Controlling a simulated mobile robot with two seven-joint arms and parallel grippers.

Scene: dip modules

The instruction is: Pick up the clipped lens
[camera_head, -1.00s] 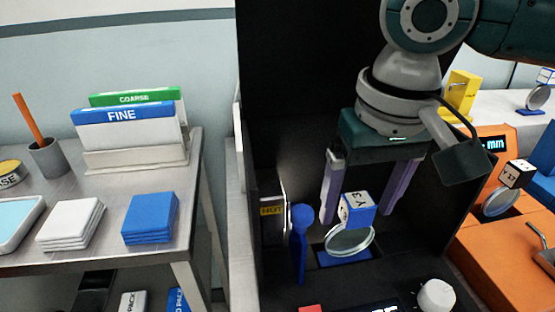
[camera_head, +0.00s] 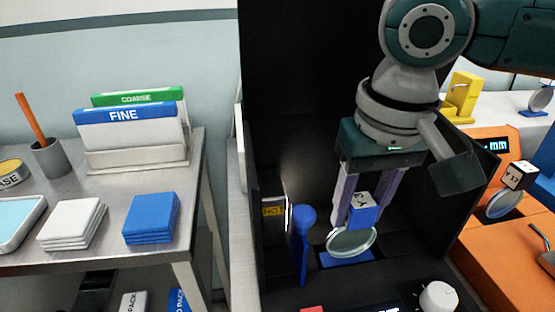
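The clipped lens (camera_head: 352,243) is a round clear lens under a blue and white block clip (camera_head: 362,211) with dark lettering. It sits at a blue holder (camera_head: 345,259) inside the black booth. My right gripper (camera_head: 362,218) points down from above, one pale purple finger on each side of the clip. The fingers appear shut on the clip. The lens hangs below the fingertips, still low over the blue holder. Whether it touches the holder is hard to tell. My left gripper is not in view.
A blue round-headed stick (camera_head: 304,218) stands just left of the lens. Black booth walls (camera_head: 290,90) rise behind. A white knob (camera_head: 438,297) is at front right. Another labelled lens (camera_head: 505,204) stands on the orange unit (camera_head: 480,240). Pads lie on the left table (camera_head: 110,262).

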